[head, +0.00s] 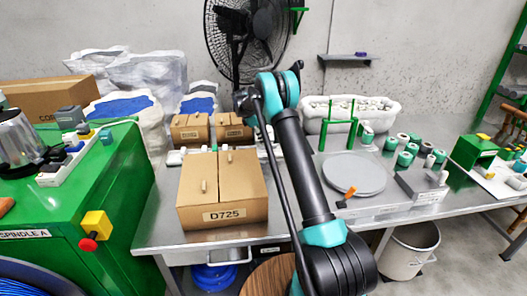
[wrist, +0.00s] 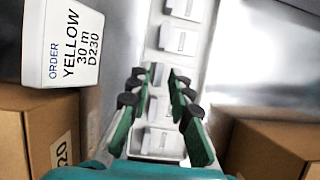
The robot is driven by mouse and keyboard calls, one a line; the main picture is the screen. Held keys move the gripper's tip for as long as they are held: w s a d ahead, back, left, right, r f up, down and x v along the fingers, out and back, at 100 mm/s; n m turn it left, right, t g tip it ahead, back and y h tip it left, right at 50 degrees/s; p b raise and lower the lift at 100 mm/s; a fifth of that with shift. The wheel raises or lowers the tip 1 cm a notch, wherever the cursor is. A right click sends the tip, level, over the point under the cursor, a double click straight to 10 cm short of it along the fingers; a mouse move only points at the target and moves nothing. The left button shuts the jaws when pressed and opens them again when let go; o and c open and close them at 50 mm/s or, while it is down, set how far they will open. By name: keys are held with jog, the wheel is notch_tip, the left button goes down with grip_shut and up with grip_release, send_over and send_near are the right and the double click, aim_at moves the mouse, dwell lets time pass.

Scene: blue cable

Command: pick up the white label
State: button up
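My gripper (wrist: 160,95) is open, its dark-tipped teal fingers on either side of a white strip-like holder (wrist: 185,60). Several small white pieces sit in a row along this holder. No finger clearly touches a piece. A larger white card (wrist: 65,45) printed "ORDER YELLOW 30 m D230" shows at upper left. I cannot tell for sure which white piece is the label. In the head view my arm hides the gripper.
Cardboard boxes flank the holder in the wrist view, at left (wrist: 35,125) and right (wrist: 270,150). In the head view, a box marked D725 (head: 222,190) stands on the metal table (head: 158,225), with smaller boxes (head: 190,128) behind. A grey disc (head: 355,174) lies right of my arm.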

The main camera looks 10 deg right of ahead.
aim_at(264, 150)
jog(key=x, duration=0.3)
jog(key=shift+d+f, duration=0.1)
jog(key=shift+f, duration=0.05)
grip_shut()
